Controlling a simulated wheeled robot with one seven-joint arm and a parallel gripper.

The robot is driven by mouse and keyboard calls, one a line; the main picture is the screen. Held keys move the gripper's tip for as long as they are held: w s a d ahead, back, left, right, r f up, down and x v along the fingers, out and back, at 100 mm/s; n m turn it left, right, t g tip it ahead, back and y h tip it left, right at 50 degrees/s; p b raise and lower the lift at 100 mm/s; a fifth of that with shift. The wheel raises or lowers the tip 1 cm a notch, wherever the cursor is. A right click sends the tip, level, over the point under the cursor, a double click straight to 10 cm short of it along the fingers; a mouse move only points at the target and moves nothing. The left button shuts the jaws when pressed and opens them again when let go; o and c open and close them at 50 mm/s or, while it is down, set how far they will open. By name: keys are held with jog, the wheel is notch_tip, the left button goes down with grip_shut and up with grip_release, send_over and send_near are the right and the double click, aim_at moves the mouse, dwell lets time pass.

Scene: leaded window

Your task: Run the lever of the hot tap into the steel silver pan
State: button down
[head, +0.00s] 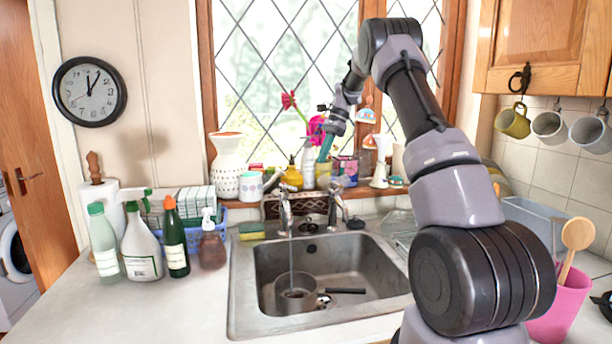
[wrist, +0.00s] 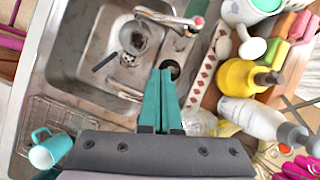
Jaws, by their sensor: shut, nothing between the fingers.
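The silver pan (head: 295,293) sits in the sink basin with its black handle pointing right; it also shows in the wrist view (wrist: 136,38). The left tap (head: 285,212) stands behind the pan, and a thin stream of water falls from its spout into the pan. In the wrist view this tap has a red-marked top (wrist: 198,21), the hot one. The other tap (head: 334,208) stands to its right, and its spout shows left of my fingers in the wrist view (wrist: 124,91). My gripper (head: 323,153) is shut and empty, with teal fingers (wrist: 161,72) above the back of the sink.
Bottles (head: 140,246) and a blue basket stand left of the sink. A white vase (head: 228,168), a yellow soap dispenser (wrist: 240,76) and other items crowd the windowsill behind the taps. A pink pot (head: 560,306) stands at the right. The basin's front is open.

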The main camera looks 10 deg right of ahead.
jog(key=s+a+f, duration=0.2)
jog(key=a+f, duration=0.6)
jog(key=shift+s, duration=0.35)
jog(key=a+m, duration=0.1)
jog(key=s+a+m+t, duration=0.1)
jog(key=shift+s+a+m, duration=0.1)
jog(key=shift+s+m, duration=0.2)
jog(key=shift+m, duration=0.1)
